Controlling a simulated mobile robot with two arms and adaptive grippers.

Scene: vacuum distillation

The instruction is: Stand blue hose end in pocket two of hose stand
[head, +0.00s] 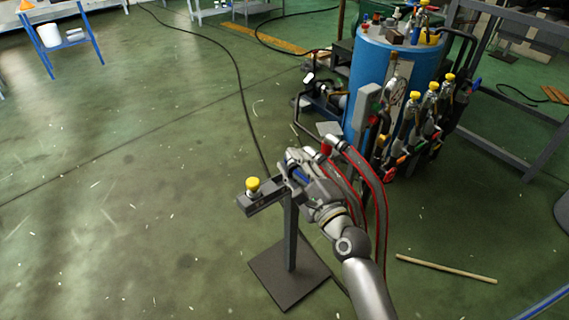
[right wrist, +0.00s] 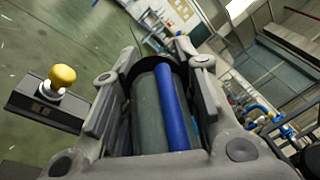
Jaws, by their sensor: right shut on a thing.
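The hose stand (head: 291,235) is a dark post on a square base plate, with a short bar (head: 267,199) at its top. A yellow-capped end stands upright at the left end of this bar; the cap (head: 252,184) also shows in the right wrist view (right wrist: 62,76). My right gripper (head: 293,168) is shut on the blue hose end (right wrist: 176,110), a grey cylinder with a blue stripe lying between the fingers. It is at the right end of the bar and hides that part, so I cannot tell whether the hose end is in a pocket. My left gripper is not in view.
Grey hoses with red edges (head: 372,178) arch close beside my right gripper. A blue drum (head: 372,75) with several yellow-capped hose ends (head: 430,96) stands behind right. A wooden stick (head: 445,269) lies on the floor at right. The floor at left is clear.

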